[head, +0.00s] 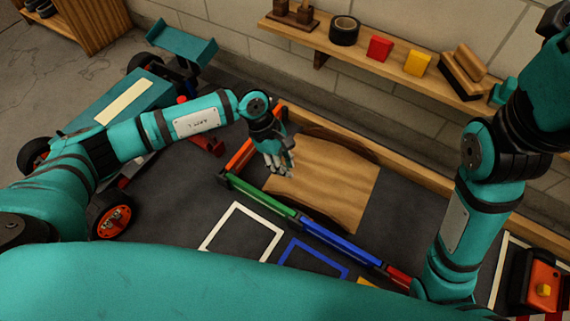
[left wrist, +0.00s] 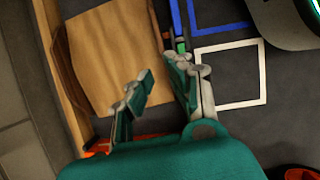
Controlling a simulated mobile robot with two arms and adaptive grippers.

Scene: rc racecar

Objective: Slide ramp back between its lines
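The wooden ramp (head: 335,185) is a tan board with a curved dark side, lying on the dark mat inside a low frame. It also shows in the left wrist view (left wrist: 112,50). My left gripper (head: 279,163) is above the ramp's left end, near the orange rail (head: 240,156). Its fingers are spread apart in the left wrist view (left wrist: 160,88) with nothing between them. I cannot tell whether they touch the ramp. A white outline (head: 243,232) and a blue outline (head: 314,262) lie in front of the frame. My right arm shows, but its gripper does not.
Green (head: 263,200) and blue (head: 342,241) rails edge the frame's near side. A teal car (head: 120,100) stands to the left. A wall shelf (head: 345,60) holds tape, red and yellow blocks and wooden pieces. An orange-black box (head: 540,283) is at the lower right.

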